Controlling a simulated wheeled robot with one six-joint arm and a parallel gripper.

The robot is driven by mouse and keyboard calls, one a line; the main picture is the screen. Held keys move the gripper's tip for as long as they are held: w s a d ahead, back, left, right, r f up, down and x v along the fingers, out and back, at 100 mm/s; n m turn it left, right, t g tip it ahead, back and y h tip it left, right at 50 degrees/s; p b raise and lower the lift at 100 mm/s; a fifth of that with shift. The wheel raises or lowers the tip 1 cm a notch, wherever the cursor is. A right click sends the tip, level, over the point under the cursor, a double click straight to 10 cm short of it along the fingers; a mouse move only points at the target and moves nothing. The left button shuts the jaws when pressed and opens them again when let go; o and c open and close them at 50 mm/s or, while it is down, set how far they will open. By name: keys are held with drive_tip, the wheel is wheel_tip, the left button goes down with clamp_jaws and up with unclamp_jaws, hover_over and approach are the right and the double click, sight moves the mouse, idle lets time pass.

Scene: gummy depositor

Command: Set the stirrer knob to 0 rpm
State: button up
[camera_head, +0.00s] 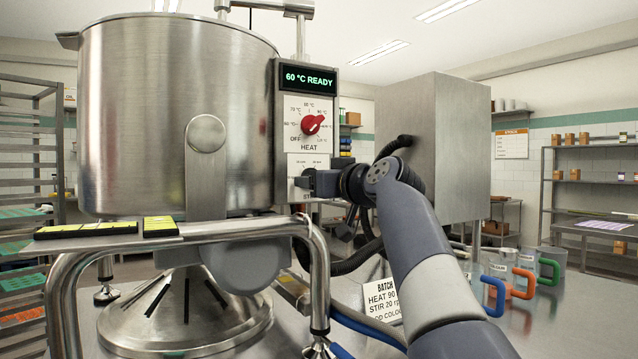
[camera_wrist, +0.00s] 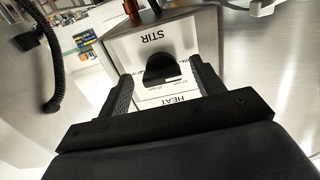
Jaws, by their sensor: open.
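The black stirrer knob (camera_wrist: 162,68) shows in the wrist view on a white panel beside the word STIR. Its pointer and rpm reading cannot be made out. My gripper (camera_head: 318,183) is at the lower part of the control panel in the head view and hides the knob there. In the wrist view its two dark fingers are open, one on each side of the knob. I cannot tell whether they touch it. The upper edge of the stir dial plate (camera_head: 309,161) shows above my gripper in the head view.
The red heat knob (camera_head: 312,124) sits just above, under a display (camera_head: 307,78) reading 60 °C READY. The steel kettle (camera_head: 150,120) stands left of the panel and a steel cabinet (camera_head: 440,140) right. Jugs with coloured handles (camera_head: 523,283) stand on the table at right.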

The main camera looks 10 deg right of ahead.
drive_tip(key=b+v, duration=0.1)
drive_tip(key=v, duration=0.9)
drive_tip(key=p+x, duration=0.1)
drive_tip(key=x, duration=0.9)
drive_tip(key=shift+w+a, duration=0.15)
drive_tip(key=shift+w, duration=0.2)
